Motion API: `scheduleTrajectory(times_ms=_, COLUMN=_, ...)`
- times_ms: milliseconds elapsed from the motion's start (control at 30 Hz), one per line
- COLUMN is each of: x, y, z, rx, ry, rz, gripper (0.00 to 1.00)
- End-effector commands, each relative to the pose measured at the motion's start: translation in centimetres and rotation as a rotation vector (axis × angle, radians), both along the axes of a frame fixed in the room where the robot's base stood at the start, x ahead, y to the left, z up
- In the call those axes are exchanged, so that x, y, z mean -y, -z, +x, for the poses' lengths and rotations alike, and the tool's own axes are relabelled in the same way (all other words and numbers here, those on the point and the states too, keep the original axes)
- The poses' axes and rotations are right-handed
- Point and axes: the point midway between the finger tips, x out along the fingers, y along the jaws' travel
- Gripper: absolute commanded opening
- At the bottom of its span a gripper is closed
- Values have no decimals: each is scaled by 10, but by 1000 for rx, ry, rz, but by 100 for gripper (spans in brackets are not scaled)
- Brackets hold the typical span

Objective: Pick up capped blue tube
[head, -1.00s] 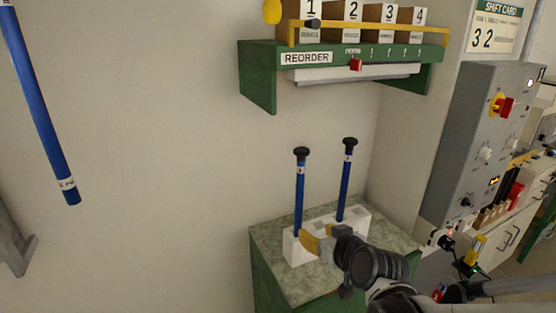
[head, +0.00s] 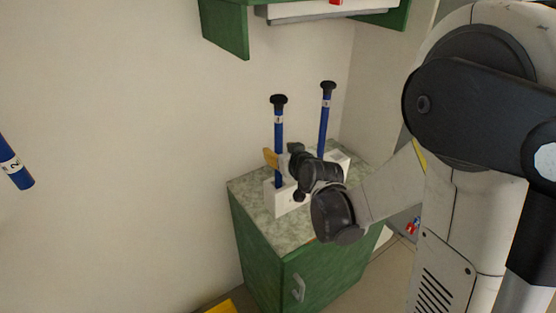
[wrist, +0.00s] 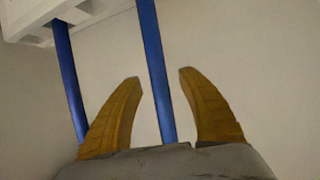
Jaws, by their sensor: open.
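Two blue tubes with black caps stand upright in a white rack (head: 287,207): a left one (head: 279,135) and a right one (head: 324,128). Each has a white label below its cap. My gripper (head: 270,158) is at the left tube, above the rack, with one yellow finger showing to its left. In the wrist view, my gripper (wrist: 157,75) is open, and one blue tube (wrist: 154,60) runs up between its fingers. I cannot tell how deep between them it sits. The other tube (wrist: 66,75) is left of the fingers, near the rack (wrist: 30,25).
The rack stands on a green cabinet (head: 258,262) with a speckled top, against a wall. A green shelf (head: 225,28) is above. Another blue tube (head: 14,167) shows at the left edge. A yellow object (head: 222,307) is low in front.

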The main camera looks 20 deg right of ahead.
Motion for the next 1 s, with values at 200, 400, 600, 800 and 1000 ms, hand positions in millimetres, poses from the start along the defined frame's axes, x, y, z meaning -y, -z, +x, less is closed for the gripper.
scheduleTrajectory(times_ms=200, x=-1, y=4, z=11, rx=0, ry=0, rz=0, gripper=47)
scheduleTrajectory(times_ms=400, x=-1, y=4, z=10, rx=0, ry=0, rz=0, gripper=28)
scheduleTrajectory(times_ms=600, x=-1, y=4, z=10, rx=0, ry=1, rz=0, gripper=0)
scheduleTrajectory(times_ms=800, x=-1, y=4, z=10, rx=0, ry=0, rz=0, gripper=0)
scheduleTrajectory(times_ms=1000, x=0, y=0, z=9, rx=0, ry=1, rz=0, gripper=0)
